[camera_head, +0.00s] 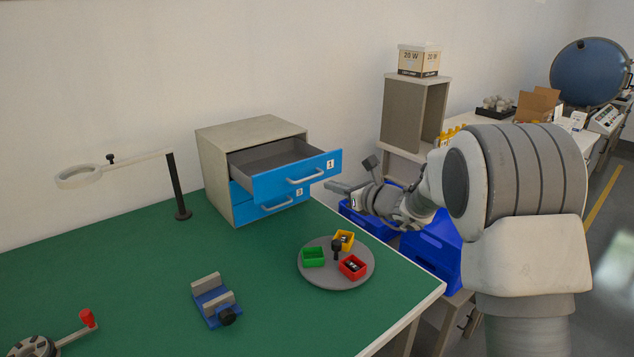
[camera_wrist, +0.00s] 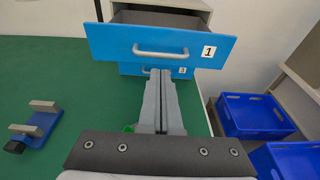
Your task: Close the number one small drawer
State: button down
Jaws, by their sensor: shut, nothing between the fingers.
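The small drawer cabinet (camera_head: 213,170) stands on the green table, with two blue-fronted drawers. The number one drawer (camera_head: 268,186) is the upper one and is pulled well open; its inside looks empty. Its blue front with the label 1 and a grey bar handle also shows in the wrist view (camera_wrist: 110,42). The lower drawer (camera_head: 243,213), labelled 3, looks shut. My gripper (camera_head: 330,186) is shut and empty, just right of the open drawer's front. In the wrist view its fingers (camera_wrist: 160,72) point at the drawer front, just below the handle. I cannot tell whether they touch.
On the table are a magnifier lamp (camera_head: 180,190), a blue vise (camera_head: 217,303) and a round grey tray (camera_head: 340,282) with small coloured bins. Blue crates (camera_head: 432,262) stand right of the table.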

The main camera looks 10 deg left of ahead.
aim_at(310, 178)
jog(key=x, duration=0.7)
jog(key=shift+w+a, duration=0.15)
